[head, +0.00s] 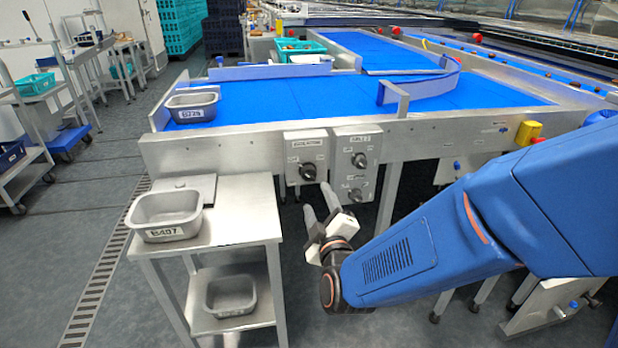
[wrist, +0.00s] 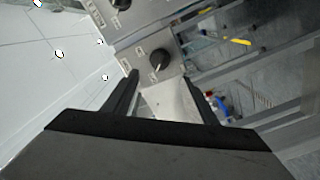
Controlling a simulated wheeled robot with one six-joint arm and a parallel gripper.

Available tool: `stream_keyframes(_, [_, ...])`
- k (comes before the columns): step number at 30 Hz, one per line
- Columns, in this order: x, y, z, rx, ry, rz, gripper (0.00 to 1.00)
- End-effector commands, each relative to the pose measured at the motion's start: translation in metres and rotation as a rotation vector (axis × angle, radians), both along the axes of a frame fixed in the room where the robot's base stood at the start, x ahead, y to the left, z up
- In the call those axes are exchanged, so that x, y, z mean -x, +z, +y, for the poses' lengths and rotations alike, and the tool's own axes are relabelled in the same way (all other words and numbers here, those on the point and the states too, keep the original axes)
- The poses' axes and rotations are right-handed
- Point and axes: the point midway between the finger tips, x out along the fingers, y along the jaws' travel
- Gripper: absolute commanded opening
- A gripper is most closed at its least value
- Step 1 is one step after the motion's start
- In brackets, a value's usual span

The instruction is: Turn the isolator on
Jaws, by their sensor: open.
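A grey panel (head: 306,146) on the conveyor's front side has a label that seems to read isolator. It carries one black rotary knob (head: 308,172); its pointer's setting is too small to read. My gripper (head: 317,198) is open and empty, below and in front of the panels, apart from them in the head view. In the wrist view, a black knob (wrist: 160,60) with a pale pointer line lies beyond and between my open fingers (wrist: 160,78). A second knob (wrist: 121,4) is cut off at the top. I cannot tell which knobs these are.
A second panel (head: 375,150) with two knobs is just right of the first. A steel stand (head: 245,217) with grey tubs is at the left. The blue conveyor belt (head: 290,96) runs above the panels. A yellow-and-red button box (head: 528,133) is further right.

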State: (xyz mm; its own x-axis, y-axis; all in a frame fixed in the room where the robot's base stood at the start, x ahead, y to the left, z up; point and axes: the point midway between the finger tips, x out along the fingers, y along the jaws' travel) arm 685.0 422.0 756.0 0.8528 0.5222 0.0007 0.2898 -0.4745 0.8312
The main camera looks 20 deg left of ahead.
Motion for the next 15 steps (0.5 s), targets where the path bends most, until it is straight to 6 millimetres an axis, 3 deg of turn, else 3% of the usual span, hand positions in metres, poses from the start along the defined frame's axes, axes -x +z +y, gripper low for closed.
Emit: stream_keyframes(15, [-0.077,-0.001,0.046,0.002,-0.001,0.001,0.53])
